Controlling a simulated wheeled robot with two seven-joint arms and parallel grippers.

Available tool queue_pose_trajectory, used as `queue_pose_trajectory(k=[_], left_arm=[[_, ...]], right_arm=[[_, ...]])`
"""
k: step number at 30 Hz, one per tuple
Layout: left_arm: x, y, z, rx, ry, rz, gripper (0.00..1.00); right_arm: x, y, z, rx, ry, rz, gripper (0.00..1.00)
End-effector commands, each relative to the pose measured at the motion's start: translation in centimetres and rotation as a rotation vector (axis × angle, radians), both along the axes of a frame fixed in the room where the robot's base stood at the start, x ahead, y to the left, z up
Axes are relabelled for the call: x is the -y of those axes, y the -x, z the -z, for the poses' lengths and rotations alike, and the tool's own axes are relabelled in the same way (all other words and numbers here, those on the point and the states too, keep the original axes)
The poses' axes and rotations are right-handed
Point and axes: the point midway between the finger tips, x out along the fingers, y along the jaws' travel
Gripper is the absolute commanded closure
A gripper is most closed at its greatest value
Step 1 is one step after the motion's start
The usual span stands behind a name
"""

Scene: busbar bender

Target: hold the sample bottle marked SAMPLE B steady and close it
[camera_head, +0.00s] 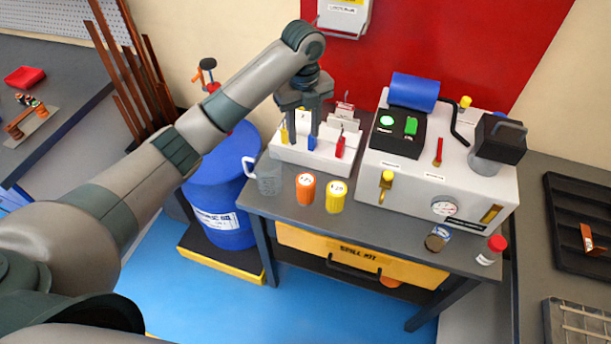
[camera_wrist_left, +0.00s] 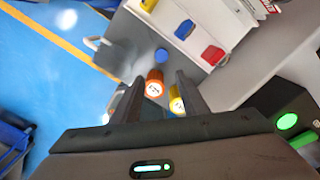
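My left gripper (camera_head: 303,118) points down over the white rack, far to the left of both. In the left wrist view its fingers (camera_wrist_left: 160,92) are apart, with nothing held between them. My right gripper is not in view.
The white rack (camera_head: 325,160) has coloured blocks. A white machine (camera_head: 410,180) stands behind the jar. Free bench lies between the yellow cylinder and the jar.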

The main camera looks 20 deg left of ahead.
Motion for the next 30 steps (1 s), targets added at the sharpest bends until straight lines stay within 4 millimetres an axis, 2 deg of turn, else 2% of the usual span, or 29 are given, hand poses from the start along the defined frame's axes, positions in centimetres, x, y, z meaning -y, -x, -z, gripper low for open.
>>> queue_pose_trajectory(k=[5,12,24,30], left_arm=[[0.1,0.0,0.7,-0.002,0.003,0.001,0.60],[0.2,0.1,3.6,-0.004,0.003,-0.001,0.60],[0.1,0.0,10.4,-0.003,0.001,-0.001,0.60],[0.0,0.0,12.1,-0.001,0.001,-0.001,0.60]], right_arm=[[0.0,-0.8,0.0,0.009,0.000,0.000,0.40],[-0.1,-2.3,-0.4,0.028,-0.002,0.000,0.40],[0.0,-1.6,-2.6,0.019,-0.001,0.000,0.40],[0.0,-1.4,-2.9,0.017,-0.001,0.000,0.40]])
